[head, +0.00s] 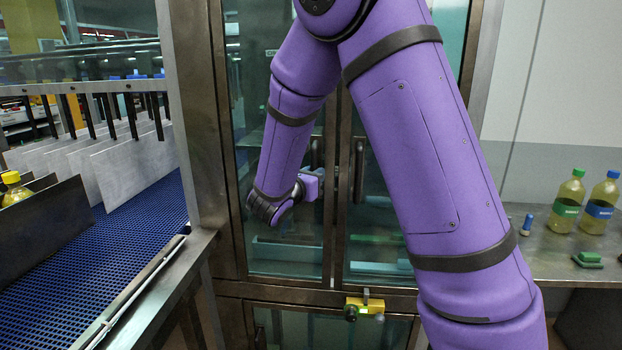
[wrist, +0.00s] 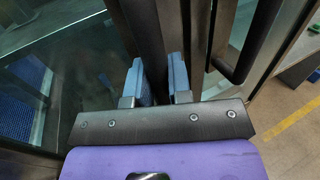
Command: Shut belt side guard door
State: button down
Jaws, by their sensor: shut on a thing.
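The guard has two glass doors in dark metal frames in the head view, the left door (head: 252,100) and the right door (head: 380,215). My gripper (head: 316,187) is at the inner edge of the left door, at its upright black handle (head: 316,153). In the wrist view my gripper's blue fingers (wrist: 156,80) are shut on a dark upright bar (wrist: 146,40), which looks like this handle. The right door's handle (head: 358,170) is free, just to the right. My arm hides part of the right door. I cannot tell whether the left door is flush.
A blue belt (head: 110,255) with grey dividers runs at the left, close to the guard's post. A yellow latch block (head: 365,305) is below the doors.

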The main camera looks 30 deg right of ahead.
jog(key=shift+d, duration=0.2)
jog(key=c, duration=1.1)
grip_release()
jog(key=shift+w+d, duration=0.15)
jog(key=v, duration=1.1)
